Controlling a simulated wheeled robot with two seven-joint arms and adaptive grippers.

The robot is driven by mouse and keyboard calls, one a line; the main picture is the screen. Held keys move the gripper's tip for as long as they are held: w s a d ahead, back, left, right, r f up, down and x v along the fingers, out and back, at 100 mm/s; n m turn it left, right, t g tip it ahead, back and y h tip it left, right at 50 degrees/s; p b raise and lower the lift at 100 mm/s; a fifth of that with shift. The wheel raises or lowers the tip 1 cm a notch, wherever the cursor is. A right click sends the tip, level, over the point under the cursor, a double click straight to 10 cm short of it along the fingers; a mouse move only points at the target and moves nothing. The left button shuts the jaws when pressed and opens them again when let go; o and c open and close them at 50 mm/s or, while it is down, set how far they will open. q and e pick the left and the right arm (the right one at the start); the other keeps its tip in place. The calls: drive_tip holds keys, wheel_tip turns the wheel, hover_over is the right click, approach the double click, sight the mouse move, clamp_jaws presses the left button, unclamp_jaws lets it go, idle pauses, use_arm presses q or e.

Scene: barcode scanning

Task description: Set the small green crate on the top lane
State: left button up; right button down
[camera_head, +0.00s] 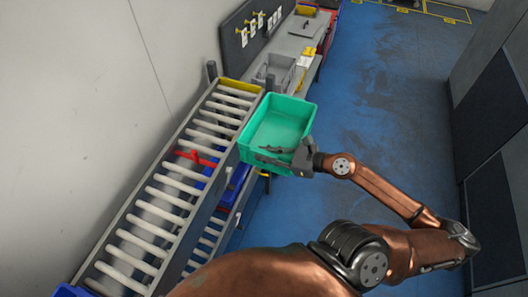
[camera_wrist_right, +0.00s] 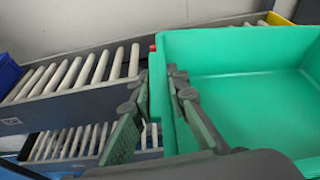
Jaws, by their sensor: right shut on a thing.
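The green crate (camera_head: 278,122) is empty and open at the top. In the head view it is just right of the far end of the top roller lane (camera_head: 160,215), close to the lane's side rail. Whether it touches the rail I cannot tell. My right gripper (camera_head: 284,156) is shut on the crate's near wall. In the right wrist view, the gripper's fingers (camera_wrist_right: 160,82) straddle the wall at the left of the crate (camera_wrist_right: 235,75), with the top lane (camera_wrist_right: 75,80) to the left. My left gripper is not in view.
A lower roller lane (camera_head: 205,245) runs beneath the top one, with a blue bin (camera_head: 236,190) near it. A red piece (camera_head: 197,157) shows at the top lane. Beyond the lane stands a bench with a grey bin (camera_head: 280,70). Blue floor at right is open.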

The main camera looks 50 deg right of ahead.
sight(243, 146)
drive_tip(key=shift+w+a+r+p, duration=0.1)
drive_tip(key=shift+w+a+p, duration=0.15)
drive_tip(key=shift+w, duration=0.3)
drive_tip(key=shift+w+a+r+p, duration=0.1)
drive_tip(key=shift+w+a+p, duration=0.15)
drive_tip(key=shift+w, duration=0.25)
drive_tip(key=w+p, duration=0.1)
drive_tip(key=w+a+p, duration=0.1)
drive_tip(key=w, duration=0.1)
drive_tip(key=shift+w+a+p, duration=0.2)
drive_tip(key=shift+w+p, duration=0.05)
drive_tip(key=shift+p, duration=0.1)
drive_tip(key=shift+w+a+r+p, duration=0.1)
drive_tip(key=shift+w+a+p, duration=0.25)
drive_tip(key=shift+w+p, duration=0.5)
drive_tip(key=shift+a+r+p+x, duration=0.15)
drive_tip(key=shift+p+x, duration=0.25)
drive_tip(key=shift+x, duration=3.3)
drive_tip(key=shift+a+r+p+x, duration=0.1)
drive_tip(key=shift+r+p+x, duration=0.25)
drive_tip(key=shift+x, duration=3.3)
drive_tip(key=shift+a+r+p+x, duration=0.15)
drive_tip(key=shift+p+x, duration=0.25)
drive_tip(key=shift+x, duration=3.3)
drive_tip(key=shift+w, duration=0.1)
